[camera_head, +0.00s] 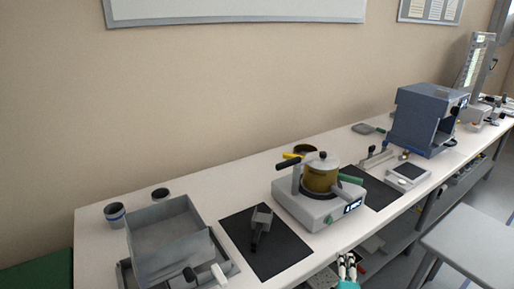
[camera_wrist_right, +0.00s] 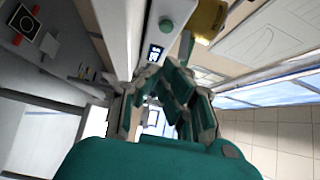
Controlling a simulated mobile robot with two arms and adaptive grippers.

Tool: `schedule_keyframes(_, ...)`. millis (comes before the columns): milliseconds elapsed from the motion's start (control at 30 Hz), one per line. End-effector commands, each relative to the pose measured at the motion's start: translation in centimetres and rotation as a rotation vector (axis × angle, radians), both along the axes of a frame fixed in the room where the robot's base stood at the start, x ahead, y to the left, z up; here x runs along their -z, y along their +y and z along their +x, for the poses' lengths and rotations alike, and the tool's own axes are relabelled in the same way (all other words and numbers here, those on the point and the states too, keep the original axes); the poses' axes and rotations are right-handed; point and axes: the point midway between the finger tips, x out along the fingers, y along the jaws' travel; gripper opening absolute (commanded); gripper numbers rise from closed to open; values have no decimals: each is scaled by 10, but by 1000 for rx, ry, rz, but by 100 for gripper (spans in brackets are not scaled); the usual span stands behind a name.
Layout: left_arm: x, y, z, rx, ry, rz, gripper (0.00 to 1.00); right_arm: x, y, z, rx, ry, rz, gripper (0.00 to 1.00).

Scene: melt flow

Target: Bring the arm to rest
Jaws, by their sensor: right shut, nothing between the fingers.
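My right gripper (camera_head: 347,266) shows at the bottom edge of the head view, in front of the bench's front edge and apart from everything on the bench. It also fills the middle of the right wrist view (camera_wrist_right: 165,100), with its teal and grey fingers shut and nothing between them. My left gripper is in neither view. The white bench (camera_head: 225,196) runs from the lower left to the far right.
On the bench stand a grey box (camera_head: 168,235), a black mat (camera_head: 282,252) with a grey tool, a hotplate device (camera_head: 300,208) with a brass pot (camera_head: 321,178), and a blue-grey cabinet (camera_head: 419,118). A grey table (camera_head: 470,245) stands at right.

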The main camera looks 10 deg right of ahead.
Motion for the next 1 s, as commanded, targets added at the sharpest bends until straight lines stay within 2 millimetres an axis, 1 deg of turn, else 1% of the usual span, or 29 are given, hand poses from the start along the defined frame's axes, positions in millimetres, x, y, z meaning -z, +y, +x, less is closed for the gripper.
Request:
schedule_keyframes(67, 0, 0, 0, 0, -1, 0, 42, -10, 19, 0, -91, 8, -77, 0)
schedule_keyframes(167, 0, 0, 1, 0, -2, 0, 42, -23, 67, -6, -314, 53, -272, 0)
schedule_keyframes(200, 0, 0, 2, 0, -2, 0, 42, -24, 91, -14, -426, 88, -375, 0)
schedule_keyframes(267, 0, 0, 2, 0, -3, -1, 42, -17, 127, -33, -603, 166, -539, 0)
schedule_keyframes(300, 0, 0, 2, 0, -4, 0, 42, -8, 147, -50, -717, 229, -646, 0)
schedule_keyframes(333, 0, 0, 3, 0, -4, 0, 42, -1, 159, -63, -793, 281, -721, 0)
schedule_keyframes(400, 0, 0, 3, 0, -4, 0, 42, 17, 173, -94, -936, 402, -866, 0)
schedule_keyframes(467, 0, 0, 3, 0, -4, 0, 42, 30, 177, -117, -1026, 499, -960, 0)
schedule_keyframes(533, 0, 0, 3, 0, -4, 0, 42, 42, 175, -141, -1105, 603, -1045, 0)
schedule_keyframes(700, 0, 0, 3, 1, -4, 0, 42, 58, 159, -191, -1227, 826, -1187, 0)
schedule_keyframes(833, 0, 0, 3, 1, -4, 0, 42, 63, 142, -224, -1287, 984, -1258, 0)
schedule_keyframes(1000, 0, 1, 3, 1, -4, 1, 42, 61, 118, -262, -1333, 1178, -1317, 0)
